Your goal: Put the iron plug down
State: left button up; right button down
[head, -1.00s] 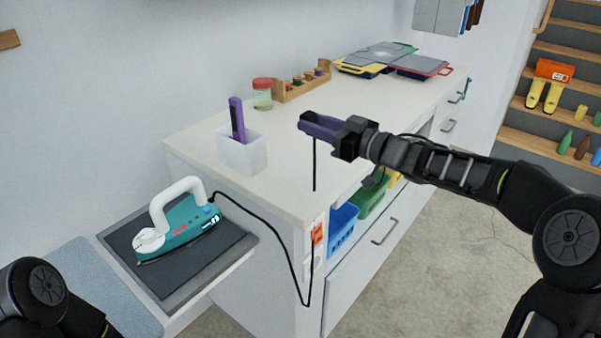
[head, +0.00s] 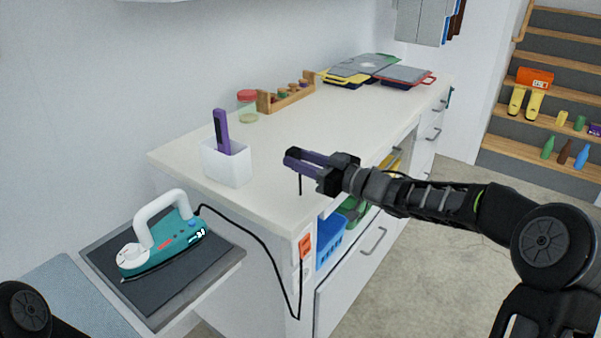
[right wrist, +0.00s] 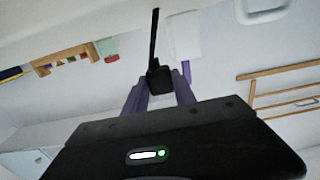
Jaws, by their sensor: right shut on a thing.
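My right gripper (head: 297,162) hangs above the front edge of the white counter (head: 270,135), its purple fingers pointing left. In the right wrist view the fingers (right wrist: 160,97) are shut on the black iron plug (right wrist: 160,77), and a black cord runs from it. In the head view the plug is mostly hidden by the fingers; a short cord hangs below them. The teal iron (head: 163,248) with a white handle rests on a dark grey pad (head: 190,285) at lower left. My left gripper is out of view.
A white cup (head: 226,165) with a purple-handled item (head: 221,130) stands left of the gripper. A wooden rack (head: 287,97), a red-lidded jar (head: 247,108) and cases (head: 375,72) stand farther back. An orange socket (head: 305,246) is on the counter's side. Counter top between is clear.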

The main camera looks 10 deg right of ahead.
jog(key=shift+f, duration=1.65)
jog(key=shift+f, duration=0.1)
jog(key=shift+f+b, duration=0.45)
jog(key=shift+f, duration=0.1)
jog(key=c, duration=1)
grip_release()
jog(key=shift+r+p, duration=0.3)
jog(key=shift+r, duration=0.35)
jog(key=v, duration=1.2)
